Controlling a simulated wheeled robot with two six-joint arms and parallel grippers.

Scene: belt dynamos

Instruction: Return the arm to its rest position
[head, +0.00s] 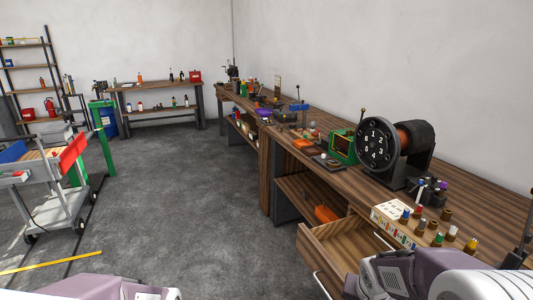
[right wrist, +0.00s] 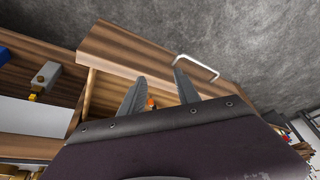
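My right arm (head: 400,275) shows at the bottom right in the head view, in front of the bench and beside the open drawer; its fingers are not visible there. In the right wrist view my right gripper (right wrist: 160,78) has its two grey fingers apart with nothing held between them. They show in front of the open wooden drawer (right wrist: 135,52), which has a pale handle (right wrist: 198,66). A small orange thing (right wrist: 151,103) shows beyond the fingers. Part of my left arm (head: 105,289) shows at the bottom left in the head view. My left gripper is out of view.
The drawer (head: 345,240) stands pulled out from the long workbench (head: 465,205) and looks empty. A dynamo with a numbered dial (head: 377,145), a box (head: 398,222) and several small bottles stand on the bench. A cart (head: 60,205) is at left. The grey floor (head: 170,215) between is clear.

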